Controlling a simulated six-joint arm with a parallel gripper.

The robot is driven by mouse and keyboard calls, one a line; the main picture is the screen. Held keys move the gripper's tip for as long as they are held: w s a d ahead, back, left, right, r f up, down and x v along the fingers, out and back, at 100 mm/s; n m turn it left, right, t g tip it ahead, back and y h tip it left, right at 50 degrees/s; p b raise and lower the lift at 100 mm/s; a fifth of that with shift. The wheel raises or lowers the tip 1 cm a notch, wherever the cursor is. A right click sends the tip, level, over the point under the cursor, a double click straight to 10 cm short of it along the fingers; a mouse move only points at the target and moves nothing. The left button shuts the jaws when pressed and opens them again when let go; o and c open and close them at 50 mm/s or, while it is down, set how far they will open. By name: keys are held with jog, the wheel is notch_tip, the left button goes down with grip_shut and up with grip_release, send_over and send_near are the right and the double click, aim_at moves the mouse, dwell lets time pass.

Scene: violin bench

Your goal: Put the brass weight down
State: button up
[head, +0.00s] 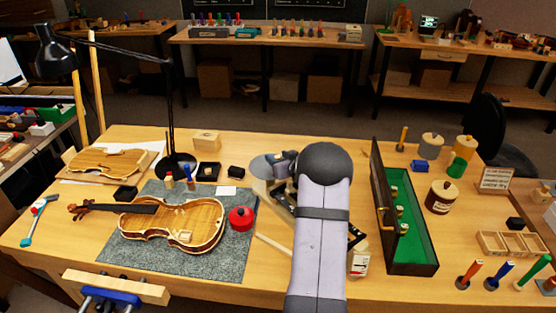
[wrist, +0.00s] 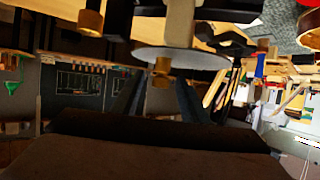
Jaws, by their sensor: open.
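In the wrist view, which looks upside down, a small brass weight (wrist: 162,70) stands against the face of a pale round pan (wrist: 190,60). My gripper (wrist: 160,88) is open, with one dark finger on each side of the weight and visible gaps between. In the head view my arm hides the weight and most of my gripper. A grey pan (head: 262,166) shows just left of my arm, part of a balance on the bench.
A violin (head: 205,212) lies on a grey mat (head: 135,250) at the left, with a red round pot (head: 241,218) beside it. A desk lamp (head: 170,100) stands behind. The case's raised lid (head: 380,195) stands close to my arm's right.

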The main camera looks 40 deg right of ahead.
aim_at(278, 156)
jog(key=shift+w+f, duration=0.1)
jog(key=shift+w, duration=0.1)
jog(key=shift+c, duration=0.5)
grip_shut()
notch_tip(278, 156, up, 10)
jog(key=shift+r, duration=0.1)
